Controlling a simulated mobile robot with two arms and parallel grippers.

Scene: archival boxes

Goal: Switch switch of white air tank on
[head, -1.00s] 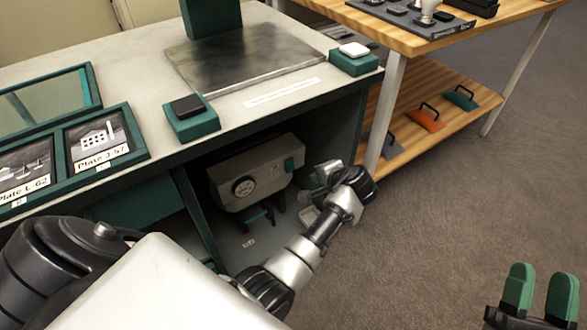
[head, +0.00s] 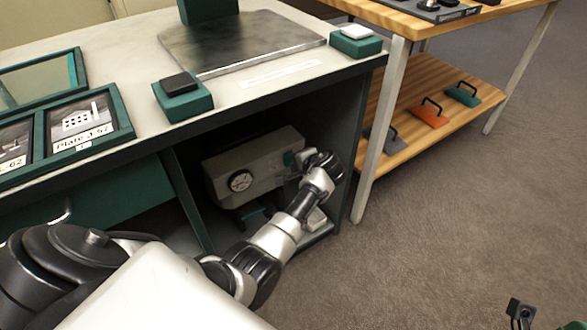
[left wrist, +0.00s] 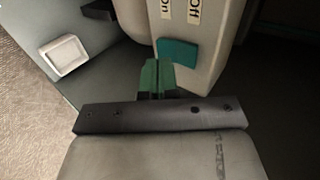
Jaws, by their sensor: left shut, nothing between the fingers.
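The white air tank (head: 222,172) is a pale box with a round gauge (head: 240,181), inside the open bay under the desk. Its teal switch (head: 288,159) is on the right part of the front in the head view. In the left wrist view the teal switch (left wrist: 178,52) sits on the pale tank (left wrist: 205,75) below printed labels. My left gripper (left wrist: 157,76) is shut and empty, its green fingertips close to the switch's lower left. I cannot tell whether they touch. My right gripper (head: 520,313) is mostly cut off at the lower right.
The desk top (head: 230,104) and its right leg panel frame the bay closely. A white square object (left wrist: 65,55) lies beside the tank. A wooden shelf unit (head: 400,135) stands to the right. Carpeted floor (head: 460,210) is free at right.

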